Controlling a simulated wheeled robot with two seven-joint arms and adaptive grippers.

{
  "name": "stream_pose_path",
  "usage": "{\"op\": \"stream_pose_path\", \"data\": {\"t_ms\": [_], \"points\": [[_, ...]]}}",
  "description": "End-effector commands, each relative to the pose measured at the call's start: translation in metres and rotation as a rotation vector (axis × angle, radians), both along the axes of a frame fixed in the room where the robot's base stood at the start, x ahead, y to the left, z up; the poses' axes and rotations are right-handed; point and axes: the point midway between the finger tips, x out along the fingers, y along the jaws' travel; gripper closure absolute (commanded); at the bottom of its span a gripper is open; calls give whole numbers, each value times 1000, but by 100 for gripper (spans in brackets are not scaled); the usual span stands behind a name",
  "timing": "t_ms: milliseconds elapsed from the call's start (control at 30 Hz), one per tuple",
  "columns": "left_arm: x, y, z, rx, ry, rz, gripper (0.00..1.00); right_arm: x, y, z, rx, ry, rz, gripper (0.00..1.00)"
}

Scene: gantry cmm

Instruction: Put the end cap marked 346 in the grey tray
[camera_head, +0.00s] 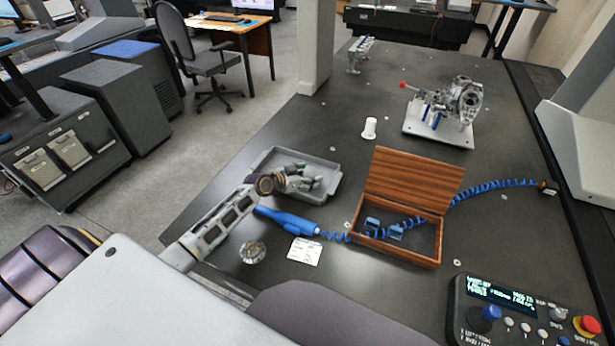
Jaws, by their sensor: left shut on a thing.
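The grey tray (328,161) lies on the dark table, left of the wooden box. My left gripper (306,181) is over the tray, low above its inside or in it; I cannot tell whether it touches the floor of the tray. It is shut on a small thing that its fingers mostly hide. No marking 346 can be read anywhere, so I cannot confirm that this is the end cap. My right gripper is not in view.
An open wooden box (413,187) holds small blue-grey parts. A blue tool (288,219) with a coiled hose, a white card (305,250) and a round clear object (252,252) lie near my left arm. A white cylinder (370,128) stands behind; a control panel (525,312) is front right.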

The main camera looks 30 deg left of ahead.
Motion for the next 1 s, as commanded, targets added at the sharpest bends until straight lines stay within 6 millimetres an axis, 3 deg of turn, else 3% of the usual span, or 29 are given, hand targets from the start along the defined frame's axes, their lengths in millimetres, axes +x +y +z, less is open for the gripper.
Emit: {"op": "stream_pose_path", "data": {"t_ms": [233,267,400,1000], "points": [[0,0,-2,0,-1,0,60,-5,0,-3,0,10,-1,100],[0,0,-2,1,0,0,26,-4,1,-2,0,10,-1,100],[0,0,-2,0,0,0,8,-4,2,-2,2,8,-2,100],[-2,1,1,0,0,0,8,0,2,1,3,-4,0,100]]}}
